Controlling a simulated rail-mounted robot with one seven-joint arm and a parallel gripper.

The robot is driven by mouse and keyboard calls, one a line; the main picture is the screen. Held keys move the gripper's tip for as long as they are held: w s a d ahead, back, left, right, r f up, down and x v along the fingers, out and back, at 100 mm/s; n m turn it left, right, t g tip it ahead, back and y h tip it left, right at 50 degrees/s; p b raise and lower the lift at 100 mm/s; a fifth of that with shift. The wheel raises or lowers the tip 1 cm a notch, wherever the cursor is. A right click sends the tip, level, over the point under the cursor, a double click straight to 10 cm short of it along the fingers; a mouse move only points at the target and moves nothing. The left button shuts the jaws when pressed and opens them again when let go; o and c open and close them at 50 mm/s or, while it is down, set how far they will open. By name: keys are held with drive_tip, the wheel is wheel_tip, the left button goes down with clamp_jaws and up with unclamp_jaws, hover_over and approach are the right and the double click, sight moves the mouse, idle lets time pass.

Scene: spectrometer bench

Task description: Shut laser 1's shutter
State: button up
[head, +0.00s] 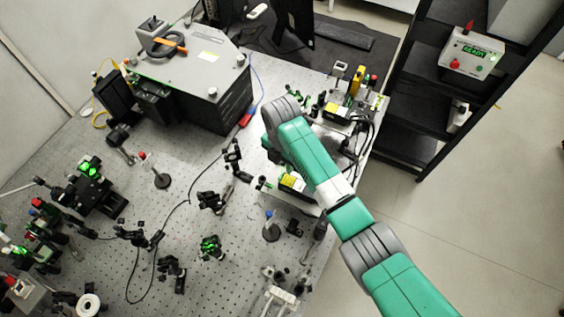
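Two dark boxes with yellow warning labels, which look like laser heads, sit at the right side of the optical table. One (337,109) is at the upper right, beyond my arm; the other (293,182) is nearer the middle, partly covered by my arm. I cannot read which is laser 1. No shutter can be made out clearly on either box. My green and grey arm reaches from the bottom right up over the table, between the two boxes. My gripper does not show; the arm's end appears hidden beneath or behind its own links.
A large grey instrument housing (195,75) stands at the upper left of the table. Optics mounts, some glowing green (210,245), crowd the left and middle. A controller with a green display and red lamp (472,53) sits on the black shelf (408,97) at right. Bare floor lies lower right.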

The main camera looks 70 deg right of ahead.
drive_tip(key=shift+f, duration=0.45)
clamp_jaws()
drive_tip(key=shift+a+r+h+p, duration=0.25)
drive_tip(key=shift+r+h+p, duration=0.15)
drive_tip(key=shift+p, duration=0.6)
drive_tip(key=shift+w+a+f+h+p, duration=0.1)
drive_tip(key=shift+a+f+h+p, duration=0.1)
drive_tip(key=shift+h+p, duration=0.45)
drive_tip(key=shift+f, duration=0.15)
unclamp_jaws()
